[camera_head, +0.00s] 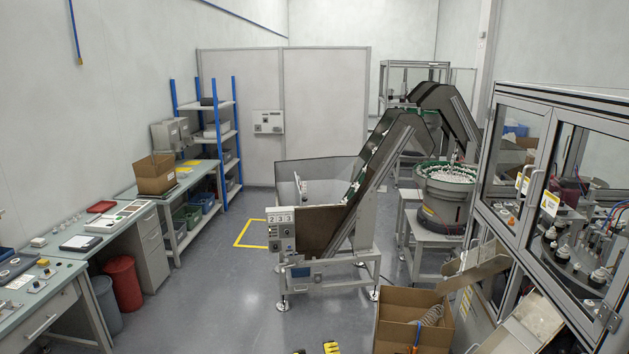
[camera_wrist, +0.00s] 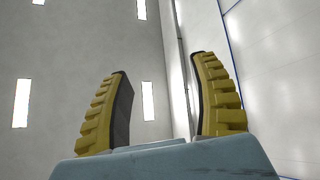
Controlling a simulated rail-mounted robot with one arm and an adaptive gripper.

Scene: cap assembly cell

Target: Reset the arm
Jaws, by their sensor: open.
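My gripper (camera_wrist: 160,95) shows in the wrist view with its two yellow ribbed fingers apart and nothing between them. The fingers have dark inner pads and rise from a grey-blue palm. Behind them are only the pale ceiling with bright lights and a wall, so the gripper points upward. In the head view only small yellow and black pieces of my gripper (camera_head: 331,347) show at the bottom edge; the rest of my arm is out of frame.
An open cardboard box (camera_head: 413,304) stands on the floor at lower right, beside the glazed machine enclosure (camera_head: 560,180). An inclined conveyor (camera_head: 371,180) with a hopper stands mid-room. Workbenches (camera_head: 125,212) line the left wall. The grey floor (camera_head: 205,300) between is clear.

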